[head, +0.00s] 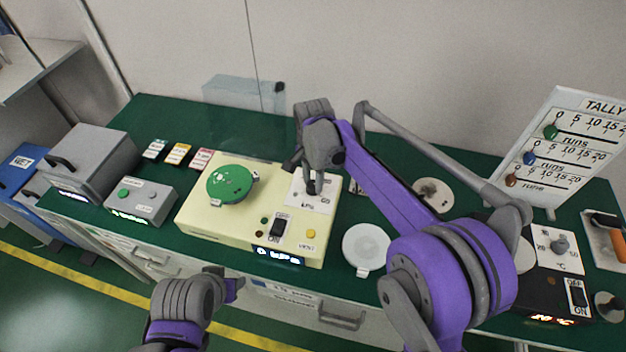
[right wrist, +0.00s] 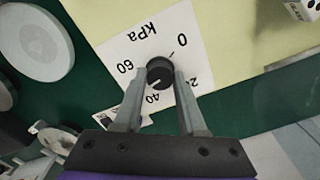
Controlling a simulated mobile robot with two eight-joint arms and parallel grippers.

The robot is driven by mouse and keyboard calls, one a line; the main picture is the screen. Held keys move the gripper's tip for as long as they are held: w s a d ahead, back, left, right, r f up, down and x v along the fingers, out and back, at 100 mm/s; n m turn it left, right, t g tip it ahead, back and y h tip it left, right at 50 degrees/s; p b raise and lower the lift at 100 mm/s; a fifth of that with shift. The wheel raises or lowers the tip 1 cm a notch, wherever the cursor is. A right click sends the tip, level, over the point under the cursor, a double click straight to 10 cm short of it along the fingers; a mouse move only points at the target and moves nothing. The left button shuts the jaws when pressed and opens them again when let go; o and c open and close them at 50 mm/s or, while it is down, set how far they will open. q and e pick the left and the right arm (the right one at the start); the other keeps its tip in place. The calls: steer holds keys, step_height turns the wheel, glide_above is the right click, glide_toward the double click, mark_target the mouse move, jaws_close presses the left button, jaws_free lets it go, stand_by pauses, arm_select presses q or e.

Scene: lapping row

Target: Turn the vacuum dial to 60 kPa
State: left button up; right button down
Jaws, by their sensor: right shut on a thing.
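The vacuum dial's black knob (right wrist: 160,72) sits on a white scale plate (right wrist: 108,48) marked 0, 20, 40, 60 and kPa. My right gripper (right wrist: 160,80) is shut on the knob, one finger on each side. The knob's pale line appears to point near 40. In the head view my right gripper (head: 313,188) hides the knob over the plate (head: 322,205) on the cream vacuum unit (head: 225,226). The unit's lit display (head: 278,256) seems to read 0 kPa. My left gripper (head: 232,288) is in front of the bench, away from the unit; its jaws are unclear.
A green round plate (head: 231,184) sits on the unit, left of the dial. A black switch (head: 278,228) and a yellow button (head: 310,234) are near the dial. A white disc (head: 366,246) lies to the right. A tally board (head: 568,145) stands at the far right.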

mark_target(313, 184)
steer(key=m, duration=0.4)
steer(key=shift+m, duration=2)
steer(key=shift+c, duration=2.3)
jaws_free()
step_height(313, 184, up, 11)
steer(key=shift+p, duration=0.45)
steer(key=shift+s+f, duration=0.1)
steer(key=shift+f, duration=0.05)
